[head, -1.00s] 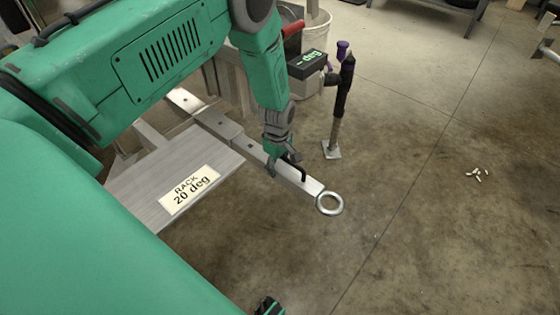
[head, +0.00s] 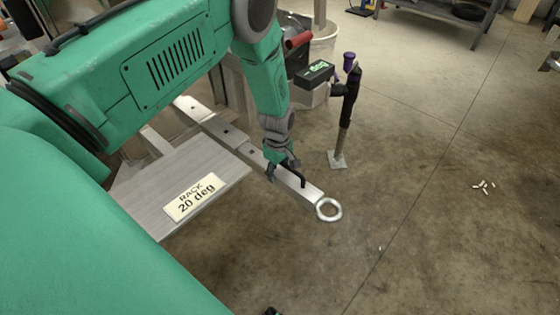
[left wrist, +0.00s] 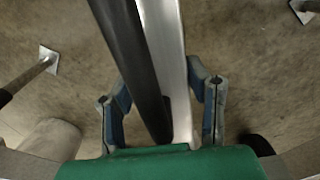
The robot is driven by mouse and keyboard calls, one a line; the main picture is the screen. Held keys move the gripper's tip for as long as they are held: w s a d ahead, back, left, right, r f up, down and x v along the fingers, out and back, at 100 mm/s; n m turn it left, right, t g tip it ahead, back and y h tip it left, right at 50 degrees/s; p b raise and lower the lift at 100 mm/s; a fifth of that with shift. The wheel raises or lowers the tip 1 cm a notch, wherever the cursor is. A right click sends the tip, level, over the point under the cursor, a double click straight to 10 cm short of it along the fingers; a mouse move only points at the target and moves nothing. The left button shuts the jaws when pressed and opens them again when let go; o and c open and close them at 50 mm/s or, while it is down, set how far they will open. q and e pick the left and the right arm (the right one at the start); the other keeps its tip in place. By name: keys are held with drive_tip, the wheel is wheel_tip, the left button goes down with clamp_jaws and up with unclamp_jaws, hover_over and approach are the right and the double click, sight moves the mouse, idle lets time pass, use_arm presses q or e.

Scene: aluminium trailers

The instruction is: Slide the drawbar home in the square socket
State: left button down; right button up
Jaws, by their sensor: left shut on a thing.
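The drawbar (head: 297,186) is a square aluminium bar with a steel ring (head: 328,209) at its outer end and a black bent handle (head: 301,176) on top. Its inner end runs into the square socket (head: 222,129) of the trailer frame, and the two look in line. How deep it sits is hidden inside the tube. My left gripper (head: 283,172) is shut on the drawbar near the handle. In the left wrist view its fingers (left wrist: 162,95) lie either side of the bar (left wrist: 165,45) and the black handle (left wrist: 128,55).
A plate with a sign reading RACK 20 deg (head: 195,197) lies left of the drawbar. A jack stand (head: 345,115) with a purple top stands behind it, beside a box with a green display (head: 315,71). Small pale pieces (head: 484,186) lie right. Floor beyond the ring is clear.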

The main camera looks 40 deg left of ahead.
sight(250, 153)
use_arm(q)
drive_tip(key=shift+w+a+r+b, duration=0.1)
drive_tip(key=shift+a+b, duration=0.1)
drive_tip(key=shift+a, duration=1)
drive_tip(key=shift+w+a+f+b, duration=0.1)
drive_tip(key=shift+w+a+b, duration=0.05)
drive_tip(key=shift+a, duration=1.05)
drive_tip(key=shift+w+a+r+b, duration=0.1)
drive_tip(key=shift+a+b, duration=0.1)
drive_tip(key=shift+a, duration=1)
drive_tip(key=shift+w+a+b, duration=0.2)
drive_tip(key=shift+a+b, duration=0.45)
drive_tip(key=shift+a, duration=1.85)
drive_tip(key=c, duration=0.9)
unclamp_jaws()
drive_tip(key=shift+o, duration=0.7)
drive_tip(key=shift+s, duration=0.15)
wheel_tip(250, 153, up, 12)
